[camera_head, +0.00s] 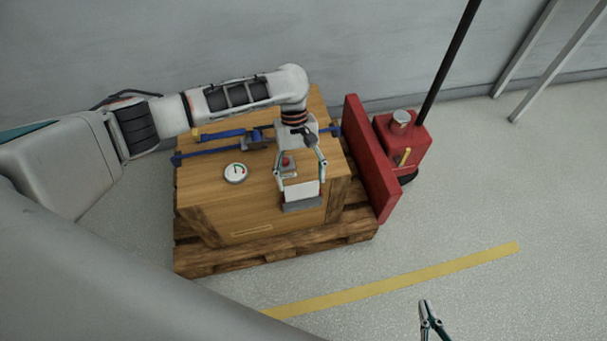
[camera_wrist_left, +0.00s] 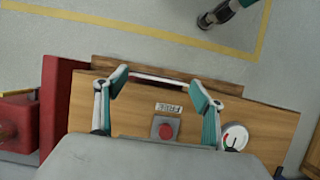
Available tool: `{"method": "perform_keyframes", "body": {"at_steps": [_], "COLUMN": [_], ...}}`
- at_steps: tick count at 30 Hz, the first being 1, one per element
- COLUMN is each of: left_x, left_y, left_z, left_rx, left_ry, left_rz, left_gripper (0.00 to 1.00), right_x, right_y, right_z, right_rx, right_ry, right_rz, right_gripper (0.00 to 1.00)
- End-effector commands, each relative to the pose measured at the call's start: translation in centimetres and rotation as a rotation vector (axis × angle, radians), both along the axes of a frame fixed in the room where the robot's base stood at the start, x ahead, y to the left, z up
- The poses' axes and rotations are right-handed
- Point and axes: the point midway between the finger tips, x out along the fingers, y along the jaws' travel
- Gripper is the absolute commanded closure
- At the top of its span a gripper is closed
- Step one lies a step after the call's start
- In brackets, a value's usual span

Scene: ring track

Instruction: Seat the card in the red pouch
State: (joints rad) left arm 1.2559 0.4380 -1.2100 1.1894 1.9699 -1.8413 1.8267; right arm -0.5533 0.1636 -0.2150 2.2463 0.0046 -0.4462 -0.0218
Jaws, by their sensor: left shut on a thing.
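My left gripper (camera_head: 301,184) is shut on a white card (camera_head: 303,191), held by its two side edges at the crate's front edge. In the left wrist view the card (camera_wrist_left: 158,79) is a thin, nearly edge-on strip between the fingertips. A grey piece (camera_head: 302,204) shows just below the card in the head view; I cannot tell whether the card is in it or above it.
The wooden crate (camera_head: 215,205) stands on a pallet (camera_head: 200,262). On it are a round gauge (camera_head: 236,173), a red button (camera_wrist_left: 166,131), a blue clamp (camera_head: 205,152) and a label (camera_wrist_left: 168,107). A red panel (camera_head: 370,160) stands to the right. Floor in front is clear.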

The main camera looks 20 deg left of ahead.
Motion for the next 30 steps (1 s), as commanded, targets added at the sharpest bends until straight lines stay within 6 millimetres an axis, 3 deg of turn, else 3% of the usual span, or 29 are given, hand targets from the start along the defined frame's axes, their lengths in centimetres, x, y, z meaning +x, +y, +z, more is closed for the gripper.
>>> {"method": "perform_keyframes", "body": {"at_steps": [5, 24, 26, 30], "left_x": [0.2, 0.2, 0.1, 0.1], "left_y": [0.0, 0.0, 0.0, 0.0], "left_z": [0.1, -1.2, -1.2, -1.2], "left_rx": [-0.001, -0.001, 0.0, 0.0], "left_ry": [-0.006, -0.004, -0.004, -0.004], "left_rz": [0.001, 0.0, 0.0, 0.0], "left_gripper": [0.4, 0.4, 0.18, 0.15], "right_x": [0.5, 0.4, 0.3, 0.3], "right_y": [0.1, 0.0, 0.0, 0.0], "right_z": [0.9, 0.6, 0.6, 0.5], "right_rx": [0.004, 0.002, 0.002, 0.001], "right_ry": [-0.017, -0.013, -0.012, -0.01], "right_rz": [0.001, 0.001, 0.001, 0.001], "right_gripper": [1.0, 1.0, 1.0, 1.0]}}
